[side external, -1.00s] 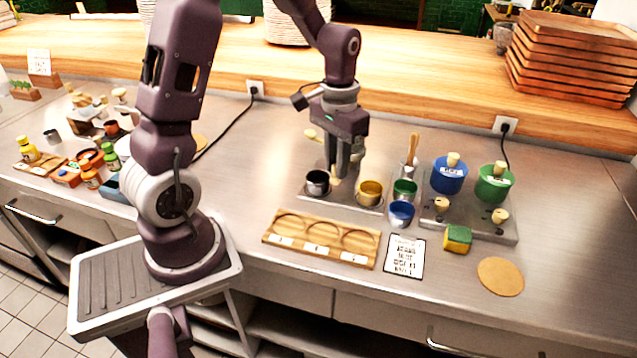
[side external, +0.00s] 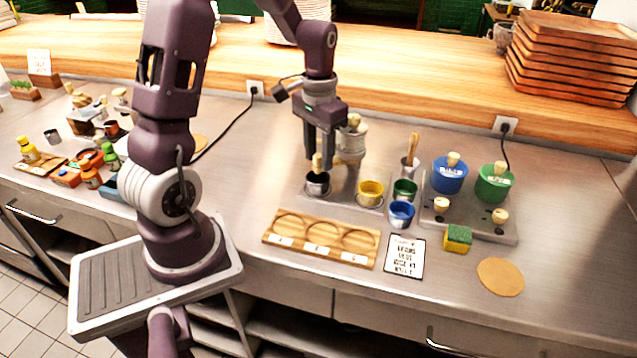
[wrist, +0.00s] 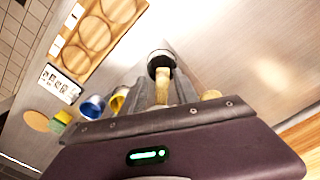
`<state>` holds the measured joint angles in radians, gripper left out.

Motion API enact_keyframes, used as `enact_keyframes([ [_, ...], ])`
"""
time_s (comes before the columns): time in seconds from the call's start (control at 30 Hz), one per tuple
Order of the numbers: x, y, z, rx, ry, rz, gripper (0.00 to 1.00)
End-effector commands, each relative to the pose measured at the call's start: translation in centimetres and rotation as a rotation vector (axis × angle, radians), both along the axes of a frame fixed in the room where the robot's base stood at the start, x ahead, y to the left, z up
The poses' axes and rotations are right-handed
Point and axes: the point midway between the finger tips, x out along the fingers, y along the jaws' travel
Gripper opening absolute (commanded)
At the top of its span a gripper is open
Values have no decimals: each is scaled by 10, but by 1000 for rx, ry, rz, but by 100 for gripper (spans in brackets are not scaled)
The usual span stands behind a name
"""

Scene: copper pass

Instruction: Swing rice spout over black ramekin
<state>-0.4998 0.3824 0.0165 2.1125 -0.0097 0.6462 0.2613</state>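The black ramekin (side external: 317,185) stands on the metal plate, left of the yellow ramekin (side external: 370,192). It also shows in the wrist view (wrist: 160,59), just beyond my fingertips. The rice dispenser looks like the pale canister (side external: 352,145) with a wooden knob, behind and right of my gripper. A pale wooden peg (side external: 317,161), seemingly the spout's handle, lies between my fingers and appears above the black ramekin. My gripper (side external: 318,156) points down with its fingers on both sides of this peg and looks shut on it. The spout's outlet is hidden.
Green (side external: 404,190) and blue (side external: 401,213) ramekins stand to the right. A wooden tray (side external: 321,238) with round hollows and a printed card (side external: 404,256) lie in front. Blue (side external: 449,177) and green (side external: 494,184) lidded pots and a sponge (side external: 458,238) are farther right.

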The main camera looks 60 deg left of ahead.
Motion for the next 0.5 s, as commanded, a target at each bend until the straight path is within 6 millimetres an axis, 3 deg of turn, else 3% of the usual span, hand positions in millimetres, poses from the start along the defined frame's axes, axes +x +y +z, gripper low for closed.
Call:
enact_keyframes([
  [0.17, 0, 0, 4, 1, -2, 0, 36],
  [0.5, 0, 0, 40, 1, -2, 0, 36],
])
